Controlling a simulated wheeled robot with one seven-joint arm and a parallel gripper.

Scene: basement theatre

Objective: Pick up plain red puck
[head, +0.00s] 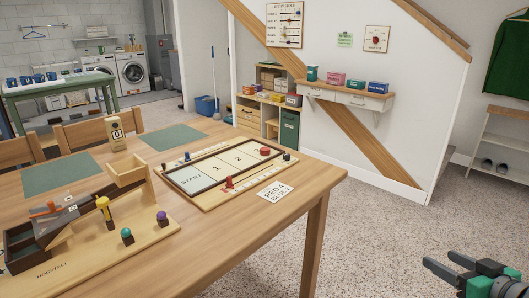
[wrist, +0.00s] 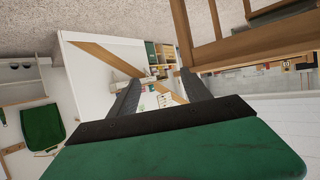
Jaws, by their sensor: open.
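A low red puck (head: 265,151) with no visible knob lies at the far right of the wooden board (head: 214,201) on the table. A second red piece (head: 229,183), with a taller knob, stands near the board's front edge. My gripper (head: 446,263) is at the lower right of the head view, beyond the table's right edge and well apart from both pieces. In the wrist view my gripper (wrist: 162,88) has its two dark fingers apart, with nothing between them. I cannot make out the puck in the wrist view.
The wooden table (head: 250,237) also bears dark pieces, a "RED 4 BLUE 2" card (head: 275,192), green mats (head: 62,173) and a wooden contraption with knobs (head: 105,235) at left. A wall shelf (head: 350,98) stands behind. The speckled floor right of the table is clear.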

